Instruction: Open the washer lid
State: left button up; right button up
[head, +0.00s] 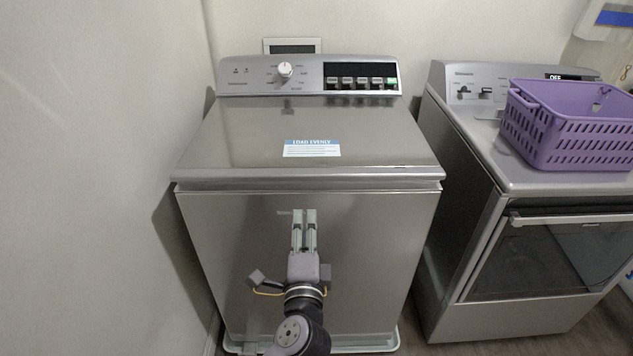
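The washer (310,250) is a grey metal top-loader standing in the middle of the head view. Its lid (240,135) is closed and lies flat over the top, with a blue and white label on it. The lid's front edge (310,176) overhangs the front panel slightly. My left gripper (304,213) is in front of the front panel, below the lid's front edge and apart from it. Its two fingers point up and lie close together with nothing between them. How far it is from the panel is hard to tell. My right gripper is not in view.
A control panel (310,76) with a knob runs along the washer's back. A dryer (520,240) stands to the right, with a purple basket (590,145) on top. A wall (90,170) is close on the left. A narrow gap separates the two machines.

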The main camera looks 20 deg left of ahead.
aim_at(306, 179)
pick_arm(q)
jog(key=p+x, duration=0.1)
jog(key=x, duration=1.5)
jog(key=shift+w+a+f+p, duration=0.1)
jog(key=shift+w+p, duration=0.2)
jog(key=shift+p, duration=0.05)
jog(key=c, duration=0.7)
grip_shut()
